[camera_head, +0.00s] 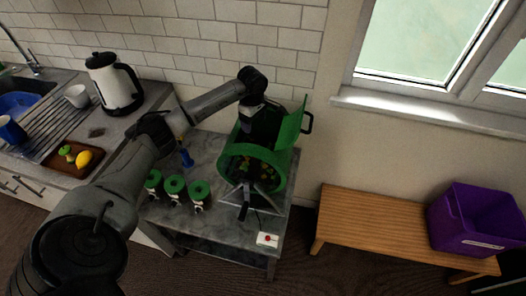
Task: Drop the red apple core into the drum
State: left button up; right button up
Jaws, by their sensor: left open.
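The drum (232,158) is green and black and stands on a grey stand on the marble-topped table. Its green lid (292,132) is swung up at the right. Small orange, yellow and green bits show inside through the round front. My left gripper (246,122) points down over the drum's open top from behind the table's left side. Its fingers are dark against the black drum and hard to make out; they look open, with nothing seen between them. I cannot make out the red apple core for certain in this view. My right gripper is not in view.
Three green-lidded jars (174,185) and a blue item (186,158) stand left of the drum. A white box with a red spot (263,240) is at the table's front. A board (62,164) holds a lemon and a green piece. A purple crate (470,232) sits on a bench (375,228).

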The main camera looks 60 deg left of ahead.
pick_arm(q)
notch_tip(320, 180, up, 13)
jog(key=p, duration=0.1)
dwell(0.3)
dwell(0.7)
